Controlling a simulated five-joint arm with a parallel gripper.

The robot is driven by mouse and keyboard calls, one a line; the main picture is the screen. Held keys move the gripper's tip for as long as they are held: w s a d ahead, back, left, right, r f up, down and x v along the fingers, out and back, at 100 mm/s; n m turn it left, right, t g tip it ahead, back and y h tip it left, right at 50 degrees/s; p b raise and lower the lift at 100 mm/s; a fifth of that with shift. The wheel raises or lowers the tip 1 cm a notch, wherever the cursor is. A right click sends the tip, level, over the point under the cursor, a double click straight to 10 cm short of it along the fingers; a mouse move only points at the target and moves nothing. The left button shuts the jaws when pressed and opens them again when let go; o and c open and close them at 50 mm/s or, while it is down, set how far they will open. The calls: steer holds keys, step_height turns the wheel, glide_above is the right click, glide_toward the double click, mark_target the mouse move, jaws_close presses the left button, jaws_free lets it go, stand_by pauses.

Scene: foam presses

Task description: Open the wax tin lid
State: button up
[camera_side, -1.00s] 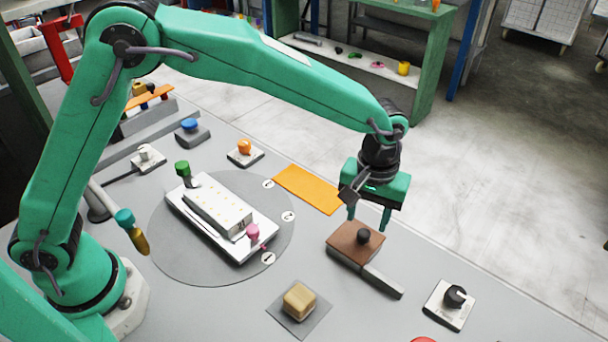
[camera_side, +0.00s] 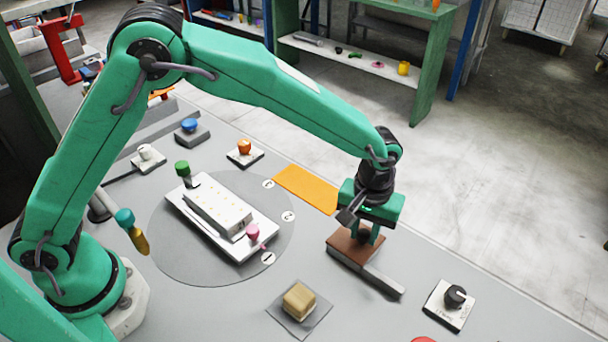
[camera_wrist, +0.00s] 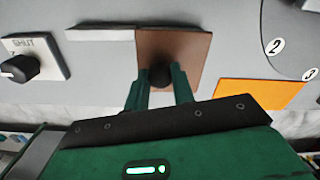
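The wax tin's brown square lid (camera_side: 345,246) lies flat at the right of the bench, with a black round knob (camera_side: 364,236) on top. My gripper (camera_side: 366,235) is directly above it, its fingers down on either side of the knob. In the wrist view the fingertips (camera_wrist: 160,78) are drawn close together against the knob (camera_wrist: 159,77), and the brown lid (camera_wrist: 186,48) lies beneath. The gripper looks shut on the knob. The lid seems still seated; the tin's inside is hidden.
A grey bar (camera_side: 382,283) extends from the lid's front right side. A black dial (camera_side: 455,297) stands farther right, and a tan block (camera_side: 299,300) sits to the front left. An orange sheet (camera_side: 305,189) lies behind. A white press (camera_side: 218,210) stands on the round plate (camera_side: 175,255).

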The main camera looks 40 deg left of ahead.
steer(key=shift+d, duration=0.1)
jaws_close()
steer(key=d, duration=0.8)
steer(key=shift+w+d+r, duration=0.1)
steer(key=shift+d+r, duration=0.05)
steer(key=shift+d, duration=0.2)
steer(key=o, duration=1)
jaws_free()
steer(key=shift+c, duration=0.2)
step_height(320, 180, up, 8)
